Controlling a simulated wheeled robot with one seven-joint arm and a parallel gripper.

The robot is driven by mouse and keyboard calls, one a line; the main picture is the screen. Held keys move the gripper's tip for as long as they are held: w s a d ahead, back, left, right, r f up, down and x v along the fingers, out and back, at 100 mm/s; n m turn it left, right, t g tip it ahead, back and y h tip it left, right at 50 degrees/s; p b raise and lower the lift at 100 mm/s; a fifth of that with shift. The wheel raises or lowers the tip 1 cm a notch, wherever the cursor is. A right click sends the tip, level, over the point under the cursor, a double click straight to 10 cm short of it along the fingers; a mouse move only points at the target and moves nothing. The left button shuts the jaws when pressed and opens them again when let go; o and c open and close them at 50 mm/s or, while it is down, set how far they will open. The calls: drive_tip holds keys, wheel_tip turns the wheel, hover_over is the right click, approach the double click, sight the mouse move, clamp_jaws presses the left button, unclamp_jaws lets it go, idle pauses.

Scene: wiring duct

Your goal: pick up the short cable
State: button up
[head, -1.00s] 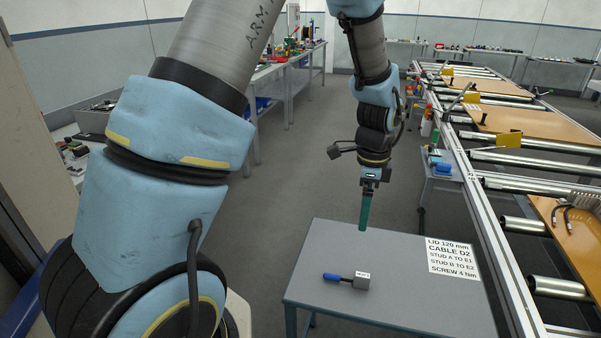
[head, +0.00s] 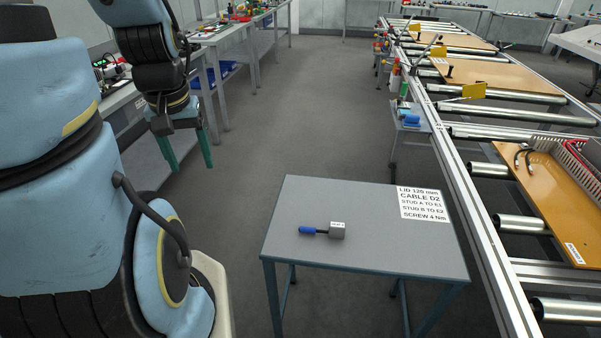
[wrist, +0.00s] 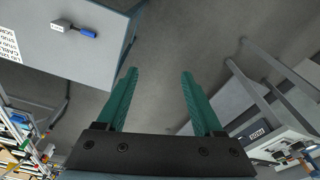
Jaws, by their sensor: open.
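Dark, curved cables (head: 524,156) lie at the left end of an orange-brown board (head: 545,198) on the conveyor at the right of the head view. They are small here, and I cannot tell which one is short. My gripper (head: 188,166) is open and empty at the upper left, above the floor and far from the cables. Its two green fingers also show apart in the wrist view (wrist: 159,73), with nothing between them. The cables do not show in the wrist view.
A grey table (head: 290,255) stands between my arm and the conveyor (head: 478,240). A red bin (head: 578,160) sits on the board. Open floor (head: 290,110) lies beyond the table.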

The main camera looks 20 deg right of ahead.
drive_tip(key=d+f+m+b, duration=0.1)
drive_tip(key=w+d+f+m+b, duration=0.1)
drive_tip(key=d, duration=0.1)
drive_tip(key=w+d+f+m+b, duration=0.1)
drive_tip(key=d+f+m, duration=0.1)
drive_tip(key=shift+w+d, duration=0.1)
drive_tip(key=shift+w, duration=0.1)
drive_tip(key=shift+c, duration=0.2)
drive_tip(key=m+g+b, duration=0.2)
drive_tip(key=m+b, duration=0.8)
drive_tip(key=m, duration=0.7)
approach(336, 224)
drive_tip(key=shift+s+d+f, duration=0.15)
drive_tip(key=shift+s+d, duration=0.15)
drive_tip(key=shift+m, duration=0.3)
wheel_tip(336, 224, down, 4)
drive_tip(key=shift+f+p, duration=0.2)
drive_tip(key=shift+p, duration=0.2)
drive_tip(key=shift+w+a+f+p, duration=0.15)
drive_tip(key=shift+f+p, duration=0.2)
drive_tip(key=shift+f, duration=1.1)
drive_tip(key=shift+s+a+f+p, duration=0.1)
drive_tip(key=shift+f+p, duration=0.25)
drive_tip(key=shift+f, duration=1.15)
clamp_jaws()
